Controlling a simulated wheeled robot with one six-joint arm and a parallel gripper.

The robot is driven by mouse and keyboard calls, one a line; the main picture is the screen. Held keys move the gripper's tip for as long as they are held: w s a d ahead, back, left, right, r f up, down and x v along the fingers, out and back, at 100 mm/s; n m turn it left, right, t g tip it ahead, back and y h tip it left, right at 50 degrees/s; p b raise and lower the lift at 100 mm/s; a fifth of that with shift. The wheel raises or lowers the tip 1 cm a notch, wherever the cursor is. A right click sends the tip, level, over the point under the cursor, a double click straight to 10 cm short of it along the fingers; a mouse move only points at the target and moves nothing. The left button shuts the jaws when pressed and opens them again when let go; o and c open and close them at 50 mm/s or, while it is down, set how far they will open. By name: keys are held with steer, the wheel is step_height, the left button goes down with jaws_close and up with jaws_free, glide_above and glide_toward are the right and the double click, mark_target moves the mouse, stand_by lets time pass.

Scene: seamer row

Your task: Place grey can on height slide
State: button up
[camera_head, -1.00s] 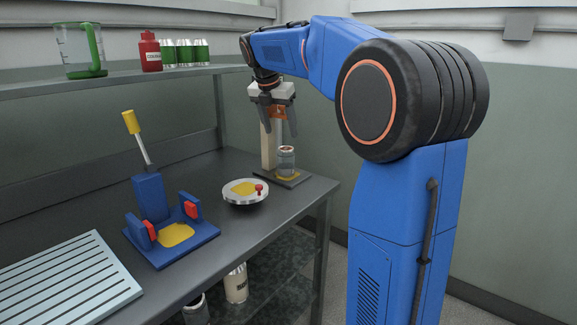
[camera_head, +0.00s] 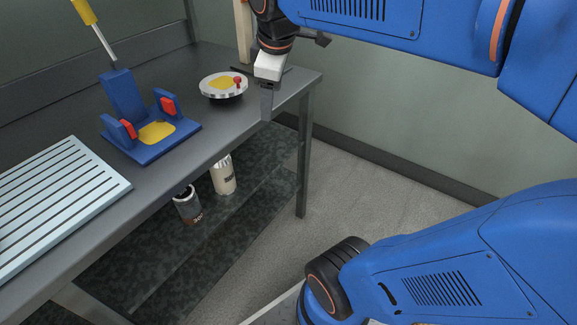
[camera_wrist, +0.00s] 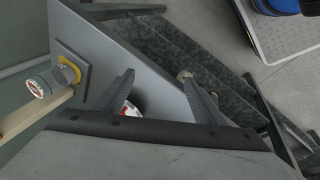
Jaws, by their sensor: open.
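The height slide has a pale post (camera_head: 243,28) at the table's far right end; its base is mostly hidden behind my gripper in the head view. In the wrist view, a grey can with a reddish end (camera_wrist: 40,84) stands on the slide's yellow pad (camera_wrist: 68,72), beside the post (camera_wrist: 34,112). My gripper (camera_head: 267,112) points down at the table's right front edge. In the wrist view, its fingers (camera_wrist: 160,76) are apart with nothing held, clear of the can and slide.
A silver disc with a red knob (camera_head: 222,88) and a blue fixture (camera_head: 150,135) stand on the table. A slatted light-blue rack (camera_head: 60,195) lies at left. Floor right of the table is open.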

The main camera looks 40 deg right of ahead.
steer(key=s+a+f+m+y, duration=0.1)
steer(key=s+a+f+m, duration=0.3)
steer(key=s+f+m, duration=0.4)
steer(key=s+f, duration=0.3)
steer(key=s, duration=0.1)
steer(key=shift+s+f+m+t, duration=0.15)
steer(key=shift+f+m+t, duration=0.25)
